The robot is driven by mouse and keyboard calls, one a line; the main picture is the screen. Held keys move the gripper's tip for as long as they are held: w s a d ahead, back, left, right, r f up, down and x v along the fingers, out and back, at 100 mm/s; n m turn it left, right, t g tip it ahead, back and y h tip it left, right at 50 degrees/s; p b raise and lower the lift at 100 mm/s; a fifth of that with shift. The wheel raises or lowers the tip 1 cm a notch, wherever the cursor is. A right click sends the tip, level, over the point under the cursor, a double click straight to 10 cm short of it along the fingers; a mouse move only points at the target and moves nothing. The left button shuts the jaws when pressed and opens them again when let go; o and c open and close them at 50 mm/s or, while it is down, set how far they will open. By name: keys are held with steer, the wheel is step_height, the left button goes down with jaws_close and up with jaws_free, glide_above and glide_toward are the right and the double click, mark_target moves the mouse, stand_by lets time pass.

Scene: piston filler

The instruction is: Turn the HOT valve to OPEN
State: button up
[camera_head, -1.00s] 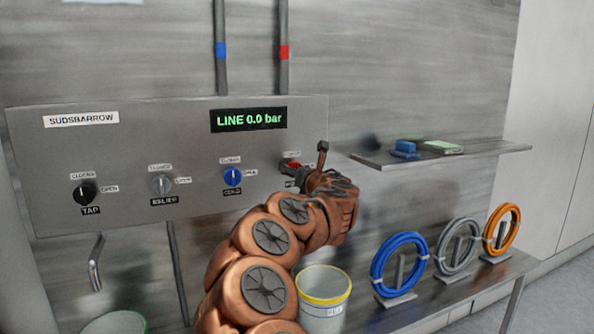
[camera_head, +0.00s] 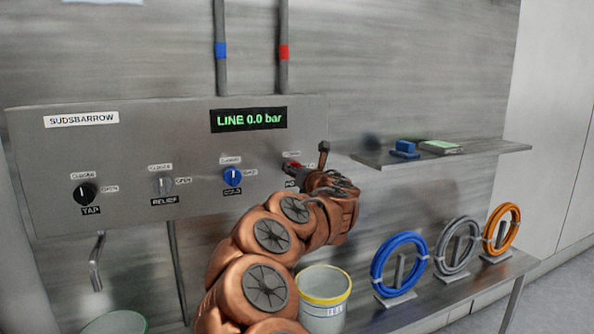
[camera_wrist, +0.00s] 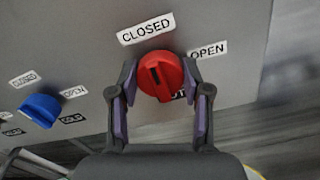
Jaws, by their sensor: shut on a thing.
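The HOT valve is a red knob (camera_wrist: 160,76) in the wrist view, with a dark pointer slot aimed up toward the CLOSED label (camera_wrist: 146,28). The OPEN label (camera_wrist: 208,50) is to its upper right. The HOT label below is mostly hidden by the knob and a finger. My gripper (camera_wrist: 158,98) has one finger on each side of the knob and is shut on it. In the head view, the red knob (camera_head: 291,166) shows only in part behind my gripper (camera_head: 300,172).
The blue COLD knob (camera_head: 232,177) is left of the red one, then the RELIEF knob (camera_head: 163,185) and TAP knob (camera_head: 85,194). The display (camera_head: 248,119) reads LINE 0.0 bar. A shelf (camera_head: 480,152) juts out at right. A bucket (camera_head: 324,300) stands below my arm.

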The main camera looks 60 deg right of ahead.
steer(key=shift+m, duration=0.3)
steer(key=shift+s+d+f+m+p, duration=0.1)
steer(key=shift+m+p, duration=2.2)
steer(key=shift+m, duration=1.95)
steer(key=shift+d+f+m+p, duration=0.1)
steer(key=shift+m+p, duration=2.2)
steer(key=shift+m, duration=1.95)
steer(key=o, duration=1.2)
steer(key=shift+c, duration=0.2)
steer(key=shift+a, duration=0.1)
steer(key=shift+s, duration=0.1)
